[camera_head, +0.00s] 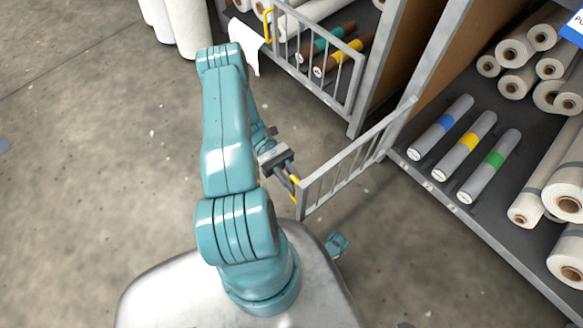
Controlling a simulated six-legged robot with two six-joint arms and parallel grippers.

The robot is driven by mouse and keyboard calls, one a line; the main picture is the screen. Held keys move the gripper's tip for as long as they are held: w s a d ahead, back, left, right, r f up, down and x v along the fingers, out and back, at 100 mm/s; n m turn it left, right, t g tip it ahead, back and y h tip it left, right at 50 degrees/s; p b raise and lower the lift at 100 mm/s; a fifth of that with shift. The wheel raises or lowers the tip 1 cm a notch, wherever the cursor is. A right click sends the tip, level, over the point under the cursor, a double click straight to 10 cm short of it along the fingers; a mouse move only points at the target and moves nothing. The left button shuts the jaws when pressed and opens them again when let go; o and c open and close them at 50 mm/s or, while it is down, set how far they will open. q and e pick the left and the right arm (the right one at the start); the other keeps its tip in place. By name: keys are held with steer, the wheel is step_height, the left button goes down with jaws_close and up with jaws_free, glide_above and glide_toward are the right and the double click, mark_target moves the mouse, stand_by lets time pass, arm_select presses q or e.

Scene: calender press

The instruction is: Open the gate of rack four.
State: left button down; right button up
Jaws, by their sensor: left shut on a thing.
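A grey barred gate (348,165) stands swung out from the front of the right-hand rack (432,188), at an angle to it. Its far end is by the post between the two rack bays. Its free end, nearer to me, has a yellow handle (296,196). No rack number is readable, so I cannot tell which rack is four.
A second barred gate (312,68) with a yellow handle (267,25) stands across the left bay; a white cloth (246,42) hangs beside it. Banded rolls (466,154) and white rolls (515,50) lie in the right bay. The concrete floor (90,150) at left is clear.

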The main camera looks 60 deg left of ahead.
arm_select(q)
steer(key=c, duration=1.2)
jaws_free()
steer(key=shift+c, duration=0.2)
steer(key=s+a, duration=0.2)
steer(key=a, duration=0.9)
steer(key=shift+s+a, duration=0.15)
steer(key=shift+a, duration=0.25)
